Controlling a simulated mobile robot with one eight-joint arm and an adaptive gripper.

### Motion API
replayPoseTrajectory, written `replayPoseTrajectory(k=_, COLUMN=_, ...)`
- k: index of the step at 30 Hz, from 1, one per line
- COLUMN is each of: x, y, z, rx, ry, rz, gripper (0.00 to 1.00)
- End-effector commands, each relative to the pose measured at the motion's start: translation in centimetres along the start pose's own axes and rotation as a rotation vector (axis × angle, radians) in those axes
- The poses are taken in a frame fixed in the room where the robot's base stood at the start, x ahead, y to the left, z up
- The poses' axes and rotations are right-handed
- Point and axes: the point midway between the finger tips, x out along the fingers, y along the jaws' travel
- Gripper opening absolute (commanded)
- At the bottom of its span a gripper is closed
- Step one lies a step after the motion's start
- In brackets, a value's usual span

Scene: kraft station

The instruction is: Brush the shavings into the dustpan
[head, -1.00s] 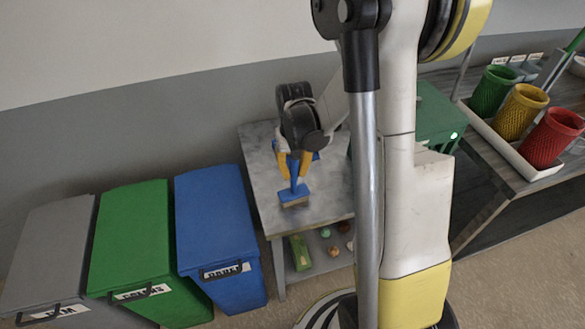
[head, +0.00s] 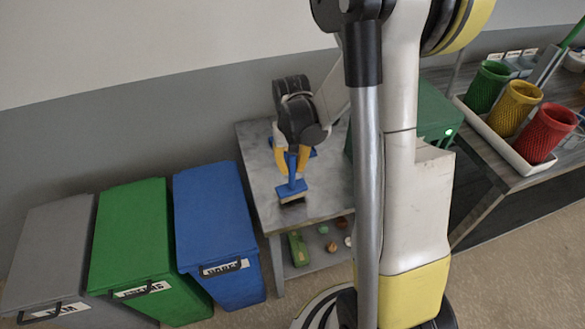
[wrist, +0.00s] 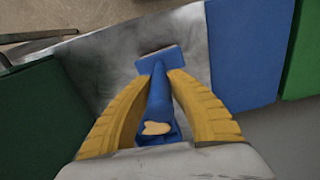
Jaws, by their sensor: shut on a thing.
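My gripper (head: 292,168) is shut on the handle of a blue brush (head: 290,190), above the grey table (head: 262,190). The brush head is low, close to the tabletop near the front; I cannot tell whether its bristles touch. In the wrist view my gripper (wrist: 157,85) has its yellow fingers around the brush (wrist: 160,60). Behind the gripper in the head view, blue parts that look like the dustpan (head: 313,153) show, mostly hidden by it. A pale patch on blue shows between the fingers in the wrist view; I cannot tell whether it is shavings.
A blue bin (head: 215,220), a green bin (head: 130,235) and a grey bin (head: 47,245) stand left of the table. A green box (head: 435,112) is on the right, partly behind my arm. Small items lie on the lower shelf (head: 320,262).

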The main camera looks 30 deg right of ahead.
Motion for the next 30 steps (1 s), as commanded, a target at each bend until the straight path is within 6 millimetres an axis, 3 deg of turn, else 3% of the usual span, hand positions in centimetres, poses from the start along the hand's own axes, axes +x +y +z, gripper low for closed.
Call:
replayPoseTrajectory(k=18, x=-6.0, y=-0.6, z=-1.0, rx=-0.004, ry=0.0, rz=0.0, gripper=0.0)
replayPoseTrajectory(k=30, x=-6.5, y=-0.7, z=-1.2, rx=-0.004, ry=0.0, rz=0.0, gripper=0.0)
